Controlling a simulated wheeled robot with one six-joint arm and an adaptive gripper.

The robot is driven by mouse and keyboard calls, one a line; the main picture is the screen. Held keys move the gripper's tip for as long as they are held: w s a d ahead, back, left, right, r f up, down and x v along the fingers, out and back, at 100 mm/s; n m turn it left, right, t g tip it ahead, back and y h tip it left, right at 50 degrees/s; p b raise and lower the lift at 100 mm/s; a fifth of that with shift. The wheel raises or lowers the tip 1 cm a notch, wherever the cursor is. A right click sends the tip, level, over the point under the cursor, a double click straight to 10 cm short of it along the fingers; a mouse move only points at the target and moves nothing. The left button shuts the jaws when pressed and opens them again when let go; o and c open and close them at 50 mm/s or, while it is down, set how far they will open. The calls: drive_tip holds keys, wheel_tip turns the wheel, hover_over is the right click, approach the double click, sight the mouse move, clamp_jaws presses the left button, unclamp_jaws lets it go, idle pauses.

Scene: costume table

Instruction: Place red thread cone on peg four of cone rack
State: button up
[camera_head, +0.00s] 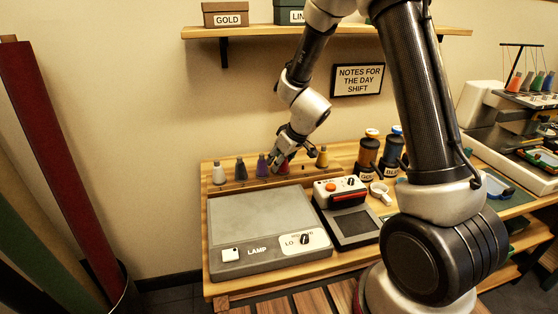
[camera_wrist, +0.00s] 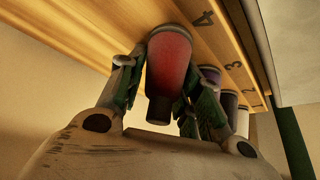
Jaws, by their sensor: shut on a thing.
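The red thread cone (camera_wrist: 168,62) is between the green-padded fingers of my gripper (camera_wrist: 158,95), which is shut on it. In the wrist view its wide base meets or nearly meets the wooden cone rack (camera_wrist: 100,38) beside the number 4 (camera_wrist: 203,19). I cannot tell whether it is fully seated on the peg, which is hidden. In the head view my gripper (camera_head: 280,164) is at the rack's row, mostly covering the red cone (camera_head: 285,169), between the purple cone (camera_head: 262,165) and the yellow cone (camera_head: 322,157).
A white cone (camera_head: 219,174) and a black cone (camera_head: 241,170) stand farther left on the rack. A grey lamp panel (camera_head: 255,218) lies in front. A box with a red button (camera_head: 340,190) and two large spools (camera_head: 369,150) stand to the right.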

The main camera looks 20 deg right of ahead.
drive_tip(key=shift+f, duration=0.1)
drive_tip(key=o, duration=0.7)
drive_tip(key=shift+r, duration=0.3)
drive_tip(key=s+d+r+m, duration=0.1)
drive_tip(key=s+d+r, duration=0.4)
drive_tip(key=s+r, duration=0.45)
drive_tip(key=s+d+r+m, duration=0.1)
drive_tip(key=s+d+r, duration=0.3)
drive_tip(key=s+r, duration=0.55)
drive_tip(key=s+d+r+m+h, duration=0.1)
drive_tip(key=s+d+r+m, duration=0.1)
drive_tip(key=s, duration=0.4)
drive_tip(key=s+d+r+m+g+h, duration=0.1)
drive_tip(key=s+d+r+m+h, duration=0.1)
drive_tip(key=s+d, duration=0.3)
drive_tip(key=shift+s+d, duration=0.25)
drive_tip(key=shift+s, duration=0.55)
drive_tip(key=shift+r, duration=0.1)
